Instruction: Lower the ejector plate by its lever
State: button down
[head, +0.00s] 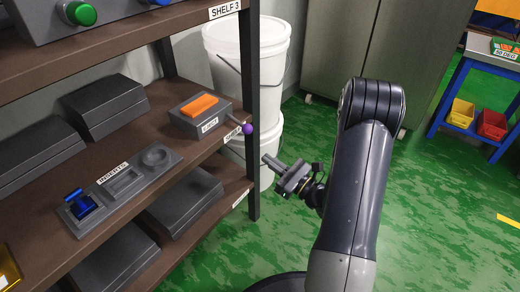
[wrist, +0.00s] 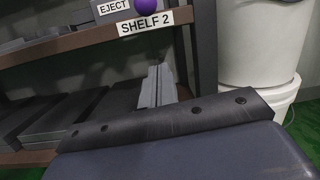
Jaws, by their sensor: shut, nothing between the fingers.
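The ejector is a dark grey box (head: 196,118) with an "EJECT" label, at the right end of the middle shelf. An orange plate (head: 199,105) shows on its top, standing slightly above the box. A thin lever with a purple ball knob (head: 248,129) sticks out from the box's right side, past the shelf edge. The knob also shows at the top of the wrist view (wrist: 147,6), partly cut off. My gripper (head: 267,160) is shut and empty, apart from the knob and lower in the picture. Its closed fingers (wrist: 157,88) show in the wrist view.
The shelf post (head: 252,80) stands close behind the knob. White buckets (head: 247,50) are stacked beyond it. An "INSERTS" tray (head: 120,182) with a blue piece (head: 80,203) sits on the same shelf. Green floor to the right is open.

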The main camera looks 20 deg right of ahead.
aim_at(247, 129)
jog(key=b+x, duration=0.3)
jog(key=x, duration=0.7)
jog(key=shift+s+d+r, duration=0.25)
jog(key=shift+s+r, duration=0.35)
jog(key=shift+r, duration=0.25)
jog(key=shift+s+d+r, duration=0.25)
jog(key=shift+s+r, duration=0.4)
jog(key=shift+r, duration=0.25)
jog(key=shift+d+r+g+p, duration=0.1)
jog(key=shift+r+g+p, duration=0.2)
jog(key=shift+p, duration=0.2)
jog(key=shift+s+p, duration=0.1)
jog(key=shift+p, duration=0.2)
